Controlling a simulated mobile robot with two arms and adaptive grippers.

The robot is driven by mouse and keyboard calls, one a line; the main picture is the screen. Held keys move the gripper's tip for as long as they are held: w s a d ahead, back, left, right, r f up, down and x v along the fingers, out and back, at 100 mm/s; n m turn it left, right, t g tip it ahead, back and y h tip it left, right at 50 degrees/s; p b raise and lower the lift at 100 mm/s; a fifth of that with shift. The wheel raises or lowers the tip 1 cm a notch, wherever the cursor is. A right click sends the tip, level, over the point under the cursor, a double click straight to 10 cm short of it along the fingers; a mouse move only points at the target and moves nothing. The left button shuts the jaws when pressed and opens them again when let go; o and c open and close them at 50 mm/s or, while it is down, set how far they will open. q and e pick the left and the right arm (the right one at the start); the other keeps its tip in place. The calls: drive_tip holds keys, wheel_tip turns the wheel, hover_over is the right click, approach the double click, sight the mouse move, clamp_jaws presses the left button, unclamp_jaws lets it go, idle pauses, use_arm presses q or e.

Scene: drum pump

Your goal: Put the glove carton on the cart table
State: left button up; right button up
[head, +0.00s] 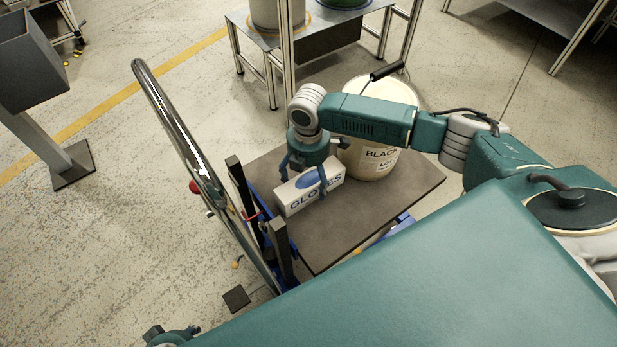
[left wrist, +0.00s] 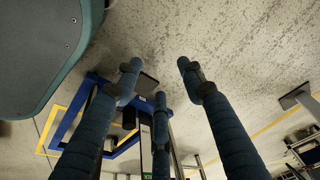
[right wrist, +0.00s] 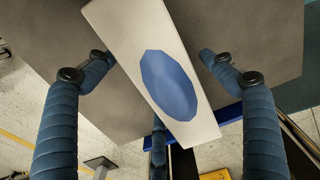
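The glove carton (head: 311,190), white with a blue oval and "GLOVES" lettering, appears to rest on the dark cart table (head: 375,215) near the handle end. My right gripper (head: 305,178) is over the carton, with fingers on both sides of it. In the right wrist view, the carton (right wrist: 135,60) lies tilted between the spread fingers (right wrist: 153,58), with a small gap on each side. My left gripper (left wrist: 159,66) is open and empty above the floor; only a bit of it shows at the bottom of the head view (head: 172,337).
A cream drum (head: 375,160) with a black-gripped handle stands on the cart table behind the carton. The cart's chrome push handle (head: 185,140) rises at its left. The table's front part is clear. A grey post (head: 40,140) stands at far left, and a metal bench (head: 255,38) behind.

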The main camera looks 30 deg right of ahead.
sight(309, 175)
wheel_tip(309, 175, up, 12)
drive_tip(key=p, duration=0.3)
drive_tip(key=shift+f, duration=0.15)
use_arm(q)
drive_tip(key=s+f, duration=0.4)
drive_tip(key=f, duration=0.5)
drive_tip(key=shift+a+g, duration=0.25)
drive_tip(key=shift+g, duration=0.05)
use_arm(e)
drive_tip(key=shift+r, duration=0.35)
use_arm(q)
drive_tip(key=shift+s, duration=0.1)
use_arm(e)
drive_tip(key=shift+f, duration=0.1)
